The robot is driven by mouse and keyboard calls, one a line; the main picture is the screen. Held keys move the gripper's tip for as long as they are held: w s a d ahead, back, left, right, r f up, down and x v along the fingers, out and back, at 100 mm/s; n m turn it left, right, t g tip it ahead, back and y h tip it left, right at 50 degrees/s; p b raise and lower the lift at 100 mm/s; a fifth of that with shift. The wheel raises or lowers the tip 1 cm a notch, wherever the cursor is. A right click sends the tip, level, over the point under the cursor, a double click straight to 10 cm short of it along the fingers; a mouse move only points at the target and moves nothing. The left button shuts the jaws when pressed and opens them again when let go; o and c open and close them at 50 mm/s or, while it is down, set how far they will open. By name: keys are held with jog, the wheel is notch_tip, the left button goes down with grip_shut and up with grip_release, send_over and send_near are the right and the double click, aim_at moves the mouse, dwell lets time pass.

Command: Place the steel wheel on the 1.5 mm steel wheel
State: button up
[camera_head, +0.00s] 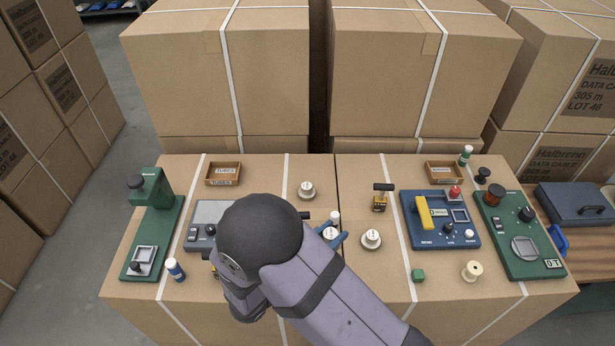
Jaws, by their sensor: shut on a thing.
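My gripper (333,234) is low over the middle of the carton top, with its blue fingers showing past my dark arm. It is shut on a small pale steel wheel (330,233), partly hidden by the fingers and arm. A second steel wheel (371,240) with a raised hub lies flat just right of the gripper. A third steel wheel (307,190) lies farther back, left of the gripper. The markings are too small to read, so I cannot tell which is the 1.5 mm one. Whether the held wheel touches anything below is unclear.
A small white-topped item (334,217) stands right behind the gripper. A green block (418,275) and a cream spool (472,271) are front right. My arm partly hides a grey-topped device (208,212) at left.

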jog(key=s+d+r+m+g+h+p, duration=0.1)
jog(key=d+r+m+g+h+p, duration=0.1)
jog(key=d+r+p, duration=1.05)
jog(key=s+d+f+m+g+h+b, duration=0.35)
jog(key=s+f+m+g, duration=0.55)
jog(key=g, duration=0.4)
jog(key=s+a+f+m+g+y+b, duration=0.5)
jog(key=a+m+g+y, duration=0.15)
jog(key=m+g, duration=0.35)
jog(key=w+a+f+m+g+y+b, duration=0.1)
jog(key=a+f+m+g+y+b, duration=0.15)
jog(key=a+m+y, duration=0.5)
notch_tip(320, 180, up, 7)
jog(key=m+t+y+b, duration=1.4)
jog(key=m+t+b, duration=0.5)
jog(key=m+t, duration=0.7)
send_over(306, 185)
jog(key=shift+n, duration=0.35)
jog(key=shift+s+f, duration=0.1)
jog(key=shift+f, duration=4.7)
